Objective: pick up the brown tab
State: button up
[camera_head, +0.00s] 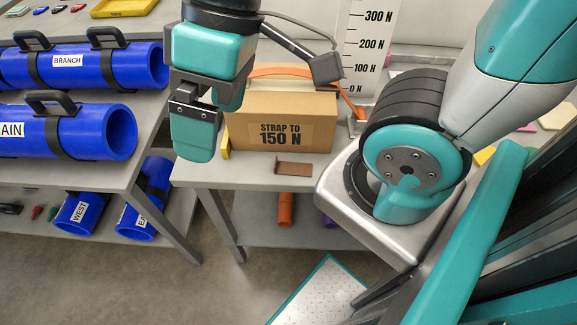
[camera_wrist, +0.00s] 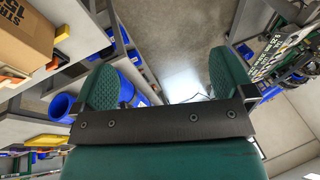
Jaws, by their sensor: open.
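The brown tab (camera_head: 293,168) is a small angled brown piece. It lies on the grey table in front of the cardboard box (camera_head: 262,105), near the table's front edge. My gripper (camera_head: 212,118) hangs up and to the left of the tab, in front of the box's left side. Its two teal fingers are apart with nothing between them, also in the wrist view (camera_wrist: 162,80). The wrist view looks past the fingers to the floor, with the box at its upper left. I cannot clearly make out the tab there.
An orange strap (camera_head: 283,71) crosses the box top. A force scale board (camera_head: 372,40) stands behind it. A yellow piece (camera_head: 225,140) is at the box's left side. Blue pipes (camera_head: 65,130) lie on the left table. My arm fills the right side.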

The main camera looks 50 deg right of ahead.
aim_at(286, 168)
jog(key=z, duration=2.05)
jog(key=k, duration=1.05)
jog(key=u, duration=0.95)
jog(key=i, duration=0.5)
jog(key=u, duration=0.05)
